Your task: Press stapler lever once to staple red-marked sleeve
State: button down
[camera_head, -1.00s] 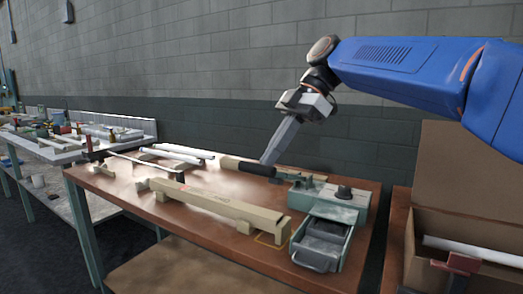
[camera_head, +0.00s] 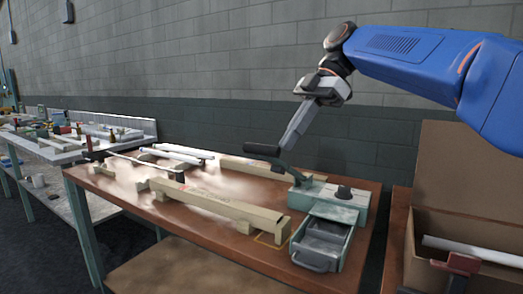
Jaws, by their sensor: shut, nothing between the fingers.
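The stapler (camera_head: 322,191) is a grey-green machine at the right end of the brown bench. Its lever (camera_head: 262,149), with a black handle, is raised and points left. My gripper (camera_head: 288,146) is shut and empty, pointing down and left, with its tip close to the lever behind the handle; I cannot tell whether they touch. A long beige sleeve (camera_head: 215,204) lies in front, its right end near the stapler. A faint reddish mark seems to show near its left end. Any staple is too small to see.
An open grey drawer (camera_head: 322,243) juts from the stapler's front. A second beige sleeve (camera_head: 250,167) lies behind. White tubes (camera_head: 180,152) lie on supports at the back left. A cardboard box (camera_head: 470,232) stands at the right. Another bench is at the far left.

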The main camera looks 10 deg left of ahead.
jog(key=v, duration=0.4)
jog(key=shift+w+d+r, duration=0.1)
jog(key=shift+w+r, duration=0.05)
dwell(0.5)
